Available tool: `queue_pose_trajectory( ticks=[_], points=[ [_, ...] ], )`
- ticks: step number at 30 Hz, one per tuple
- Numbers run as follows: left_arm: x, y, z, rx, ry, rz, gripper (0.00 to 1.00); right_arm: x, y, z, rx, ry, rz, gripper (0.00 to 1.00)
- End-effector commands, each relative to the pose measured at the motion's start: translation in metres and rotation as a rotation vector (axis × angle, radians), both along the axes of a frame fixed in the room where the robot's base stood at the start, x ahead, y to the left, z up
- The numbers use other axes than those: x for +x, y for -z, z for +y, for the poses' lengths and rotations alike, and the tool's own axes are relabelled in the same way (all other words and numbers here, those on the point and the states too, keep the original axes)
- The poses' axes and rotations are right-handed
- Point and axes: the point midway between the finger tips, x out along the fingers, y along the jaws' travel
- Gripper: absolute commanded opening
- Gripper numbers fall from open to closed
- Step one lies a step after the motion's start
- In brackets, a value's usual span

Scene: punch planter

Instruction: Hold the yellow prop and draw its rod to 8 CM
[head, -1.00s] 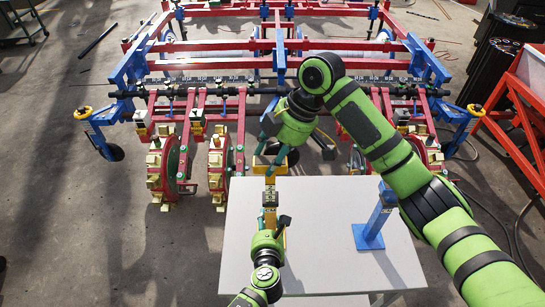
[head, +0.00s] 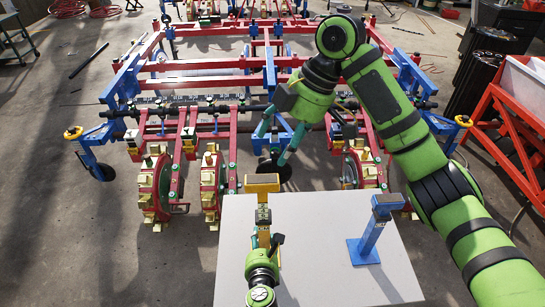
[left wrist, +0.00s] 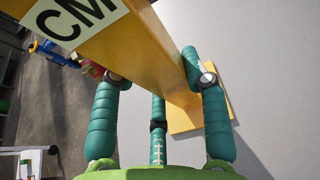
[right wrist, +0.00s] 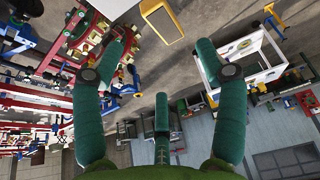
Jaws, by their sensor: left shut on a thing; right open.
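The yellow prop (head: 263,216) stands upright at the left of the white table, its flat yellow top (head: 262,183) above dark-printed labels. My left gripper (head: 264,240) is shut on its post. In the left wrist view the post (left wrist: 140,60) runs between the fingers, with a "CM" label at upper left and the yellow base plate (left wrist: 186,118) on the table. My right gripper (head: 276,143) is open and empty, above and beyond the prop's top, apart from it. The label's reading is too small to tell.
A blue prop (head: 370,238) stands on the table's right part. The white table (head: 325,275) is otherwise bare. The red and blue planter frame (head: 200,65) with its wheels stands just behind the table. A red rack (head: 515,120) is at the far right.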

Motion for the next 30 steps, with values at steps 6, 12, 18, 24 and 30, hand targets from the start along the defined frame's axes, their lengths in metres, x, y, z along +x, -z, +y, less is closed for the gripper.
queue_pose_trajectory(
  ticks=[6,12,18,24,30],
  points=[
    [0.0,-0.001,-0.001,0.001,0.001,-0.002,0.0,0.0,-0.017,-0.007,0.001,0.001,0.0,0.73],
    [0.0,-0.001,-0.001,0.001,0.001,-0.002,0.0,0.0,-0.018,-0.008,0.0,0.001,0.0,0.73],
    [0.0,-0.001,-0.001,0.0,0.001,-0.002,0.0,0.0,-0.018,-0.008,0.0,0.001,0.0,0.73],
    [0.0,-0.001,-0.001,0.0,0.001,-0.002,0.0,0.0,-0.018,-0.008,0.0,0.0,0.001,0.73],
    [0.001,-0.001,-0.001,0.0,0.001,-0.003,0.0,0.0,-0.018,-0.007,0.001,0.0,0.001,0.73]
  ],
)
